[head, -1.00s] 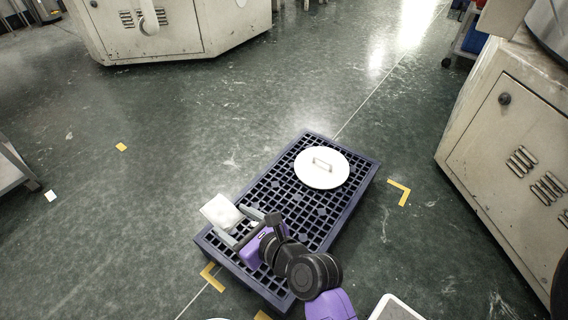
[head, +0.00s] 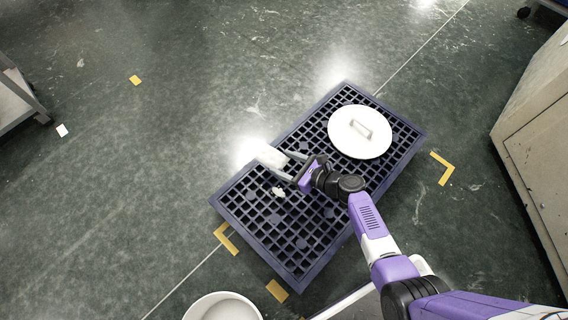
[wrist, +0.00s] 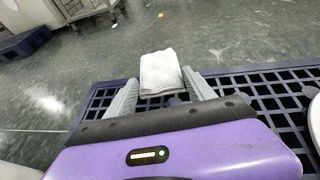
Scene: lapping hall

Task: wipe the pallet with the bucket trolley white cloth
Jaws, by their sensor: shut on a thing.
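The dark blue grid pallet (head: 290,262) lies on the floor at an angle in the head view. It also shows in the wrist view (wrist: 265,78). My gripper (head: 283,166) is over the pallet's left long edge, about midway along. It is shut on a folded white cloth (wrist: 161,71), which sticks out past the fingertips. The cloth looks pale and washed out in the head view (head: 270,156). I cannot tell whether it touches the pallet. A few dark patches mark the pallet top, and a small whitish spot (head: 278,192) lies near my gripper.
A round white lid with a handle (head: 360,143) lies on the pallet's far part. A white bucket (head: 222,308) stands at the bottom edge. Yellow floor marks (head: 442,168) surround the pallet. A beige cabinet (head: 540,150) stands at right.

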